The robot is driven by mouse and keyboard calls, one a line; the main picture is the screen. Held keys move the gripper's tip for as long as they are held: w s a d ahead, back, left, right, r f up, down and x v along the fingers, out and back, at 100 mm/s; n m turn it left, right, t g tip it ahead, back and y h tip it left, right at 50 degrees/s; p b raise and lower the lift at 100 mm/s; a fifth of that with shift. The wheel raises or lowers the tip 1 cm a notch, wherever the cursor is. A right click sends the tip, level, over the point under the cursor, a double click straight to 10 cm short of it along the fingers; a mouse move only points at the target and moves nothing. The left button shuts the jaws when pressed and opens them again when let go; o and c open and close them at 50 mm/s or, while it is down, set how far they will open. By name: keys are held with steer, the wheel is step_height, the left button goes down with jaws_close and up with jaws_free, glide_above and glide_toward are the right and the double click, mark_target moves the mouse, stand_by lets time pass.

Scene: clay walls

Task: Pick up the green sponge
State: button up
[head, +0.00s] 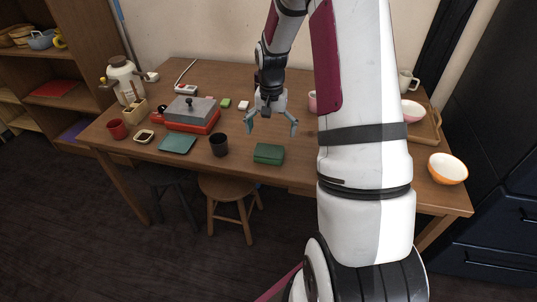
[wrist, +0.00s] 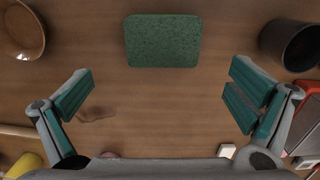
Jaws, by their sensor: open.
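The green sponge (head: 269,153) is a dark green block lying flat near the front edge of the wooden table. In the wrist view the sponge (wrist: 163,40) is a speckled green rectangle at the top centre, beyond my fingertips. My gripper (head: 272,126) is open and empty above the table, farther from the front edge than the sponge. In the wrist view my gripper (wrist: 160,92) has its two teal fingers spread wide with bare wood between them. The sponge is apart from both fingers and fully visible.
A black cup (head: 219,145) stands just left of the sponge. A teal cloth (head: 178,144) and a red grill with a grey lid (head: 190,113) are farther left. An orange bowl (head: 447,168) sits at the right. Bare table (head: 310,150) lies right of the sponge.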

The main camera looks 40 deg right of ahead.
mark_target(269, 149)
steer(key=f, duration=0.7)
steer(key=shift+a+f, duration=0.2)
steer(key=shift+a, duration=0.1)
steer(key=c, duration=0.8)
steer(key=shift+r, duration=0.15)
step_height(269, 149, up, 4)
steer(key=shift+f, duration=0.25)
steer(key=s+a, duration=0.1)
steer(key=s, duration=0.4)
steer(key=s+a, duration=0.2)
steer(key=s, duration=0.3)
steer(key=s+a+r, duration=0.1)
steer(key=s, duration=0.4)
steer(key=shift+s+a+r+p, duration=0.1)
steer(key=shift+s+a+p, duration=0.15)
steer(key=shift+p, duration=0.15)
